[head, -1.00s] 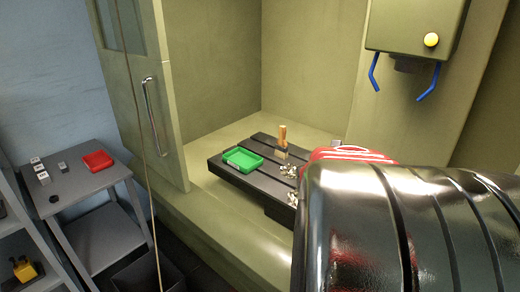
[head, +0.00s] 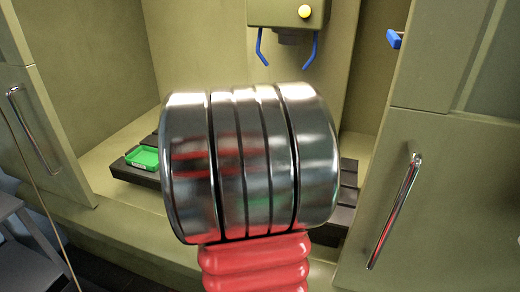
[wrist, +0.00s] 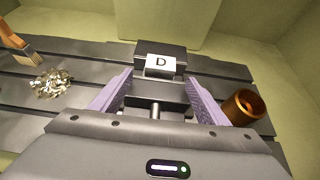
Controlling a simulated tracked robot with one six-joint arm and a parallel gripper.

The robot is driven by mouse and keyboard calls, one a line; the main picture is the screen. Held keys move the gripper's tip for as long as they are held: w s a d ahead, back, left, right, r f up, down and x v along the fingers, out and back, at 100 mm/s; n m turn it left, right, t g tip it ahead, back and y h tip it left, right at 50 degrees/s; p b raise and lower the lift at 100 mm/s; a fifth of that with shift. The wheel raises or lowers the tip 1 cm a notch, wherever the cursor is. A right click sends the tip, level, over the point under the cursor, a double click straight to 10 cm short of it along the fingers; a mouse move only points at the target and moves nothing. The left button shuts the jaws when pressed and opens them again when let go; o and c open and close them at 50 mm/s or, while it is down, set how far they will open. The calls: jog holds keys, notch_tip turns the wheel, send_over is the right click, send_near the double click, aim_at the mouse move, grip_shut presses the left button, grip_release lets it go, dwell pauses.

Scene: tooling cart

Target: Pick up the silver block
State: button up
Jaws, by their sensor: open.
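In the wrist view, a light silver block (wrist: 161,65) marked D sits in a dark vise (wrist: 160,48) on the slotted table. It appears to lie between the vise's jaws; I cannot tell how tightly. My gripper (wrist: 159,78) is open and empty, its two purple fingers spread on either side of the vise and pointing toward it. The block lies between the finger lines, near or just beyond the tips. In the head view my own arm hides the gripper, vise and block.
In the wrist view, a copper-coloured hollow cylinder (wrist: 244,107) stands close to the right finger. Metal chips (wrist: 51,83) and a brush (wrist: 19,47) lie to the left. In the head view, a green tray (head: 142,157) sits on the slotted table (head: 135,175); a machine head (head: 290,12) hangs above.

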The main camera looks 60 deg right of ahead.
jog(key=shift+x, duration=1.05)
jog(key=shift+d+f, duration=0.1)
jog(key=shift+x, duration=2.5)
jog(key=shift+c, duration=0.2)
jog(key=c, duration=1.3)
jog(key=shift+o, duration=0.2)
jog(key=shift+r, duration=0.25)
jog(key=shift+r, duration=4.9)
